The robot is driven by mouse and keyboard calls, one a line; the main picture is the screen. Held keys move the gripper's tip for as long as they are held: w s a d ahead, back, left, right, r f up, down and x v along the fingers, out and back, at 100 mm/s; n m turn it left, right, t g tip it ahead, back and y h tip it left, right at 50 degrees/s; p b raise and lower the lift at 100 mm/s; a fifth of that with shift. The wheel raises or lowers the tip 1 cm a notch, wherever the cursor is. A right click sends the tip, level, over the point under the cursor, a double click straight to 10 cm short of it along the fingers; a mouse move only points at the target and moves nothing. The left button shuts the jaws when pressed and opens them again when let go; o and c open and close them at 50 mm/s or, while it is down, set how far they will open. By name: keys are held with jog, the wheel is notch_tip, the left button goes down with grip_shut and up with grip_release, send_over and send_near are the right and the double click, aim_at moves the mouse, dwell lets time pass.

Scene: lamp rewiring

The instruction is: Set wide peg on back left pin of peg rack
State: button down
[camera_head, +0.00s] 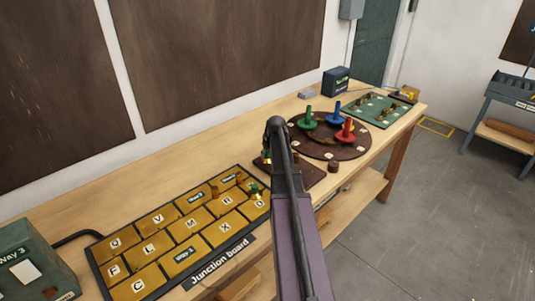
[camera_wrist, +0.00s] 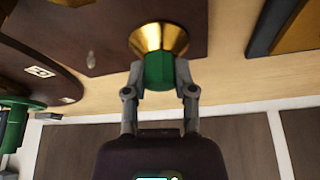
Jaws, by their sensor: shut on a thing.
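In the wrist view my gripper (camera_wrist: 158,88) is shut on a peg (camera_wrist: 159,72) with a green body and a flared brass end, which looks like the wide peg. The brass end points away from the gripper and overlaps the edge of a dark brown board (camera_wrist: 160,8); I cannot tell whether it touches. In the head view my arm hides the gripper and much of this square brown board (camera_head: 308,174), perhaps the peg rack. A bit of brass and green (camera_head: 266,157) shows left of the arm. The rack's pins are not clearly visible.
A round brown board (camera_head: 345,148) with green, blue and red pieces stands beyond the square board. A green board (camera_head: 378,109) lies at the far end. The gold junction board (camera_head: 180,232) lies at left, with several small brass pieces.

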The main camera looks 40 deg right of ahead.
jog(key=shift+f, duration=0.1)
jog(key=shift+c, duration=1.8)
grip_release()
